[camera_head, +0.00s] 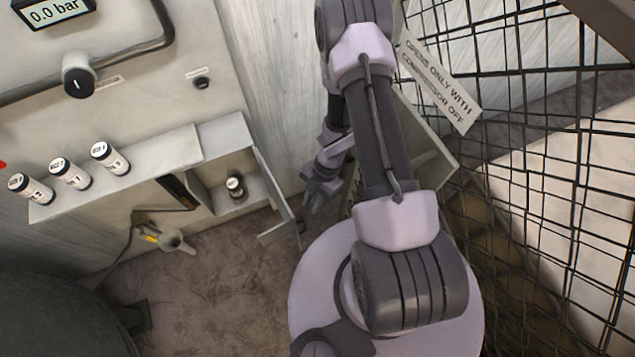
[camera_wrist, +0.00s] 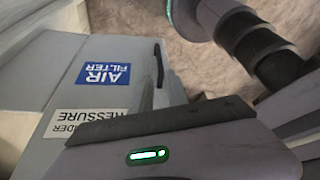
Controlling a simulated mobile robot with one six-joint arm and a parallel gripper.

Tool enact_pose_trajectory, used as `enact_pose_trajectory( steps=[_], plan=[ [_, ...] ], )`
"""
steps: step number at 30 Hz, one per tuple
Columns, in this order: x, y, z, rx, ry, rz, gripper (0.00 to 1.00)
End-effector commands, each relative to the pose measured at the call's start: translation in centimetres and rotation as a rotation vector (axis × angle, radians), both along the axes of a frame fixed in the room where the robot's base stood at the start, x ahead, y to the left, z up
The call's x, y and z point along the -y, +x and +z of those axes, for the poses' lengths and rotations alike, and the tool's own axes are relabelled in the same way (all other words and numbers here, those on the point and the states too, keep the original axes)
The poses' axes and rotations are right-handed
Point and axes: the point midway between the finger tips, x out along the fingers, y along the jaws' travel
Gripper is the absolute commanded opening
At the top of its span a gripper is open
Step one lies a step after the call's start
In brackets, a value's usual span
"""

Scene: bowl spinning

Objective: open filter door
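A grey panel labelled AIR FILTER (camera_wrist: 115,75) shows in the wrist view, its blue label upside down, with a slim black handle (camera_wrist: 158,66) at its right edge. A white label partly reading PRESSURE lies below it, partly covered by my wrist. In the head view, a compartment in the left cabinet stands open, its grey door (camera_head: 278,190) swung outward. I cannot tell whether this is the labelled panel. My gripper (camera_head: 312,198) is just right of that door, with its fingers apart and nothing seen between them. The fingertips are not clear in the wrist view.
A small dark item (camera_head: 235,186) stands inside the open compartment. Several white cylinders (camera_head: 70,173) sit along the cabinet ledge. A grey box (camera_head: 430,155) is behind my arm beside the wire mesh (camera_head: 540,130). A funnel-like piece (camera_head: 175,240) is below the cabinet; brown floor (camera_head: 220,290) lies open.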

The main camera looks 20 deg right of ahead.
Motion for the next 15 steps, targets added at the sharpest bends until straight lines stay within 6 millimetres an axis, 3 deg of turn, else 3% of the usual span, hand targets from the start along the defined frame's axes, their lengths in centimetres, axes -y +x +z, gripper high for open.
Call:
enact_pose_trajectory(
  steps=[1,6,15],
  plan=[
    [0.5,0.3,1.7,0.002,0.0,0.0,0.2],
    [1.8,0.8,4.9,0.001,-0.001,0.0,0.2],
    [2.5,1.1,6.6,-0.001,-0.001,-0.001,0.2]
  ],
)
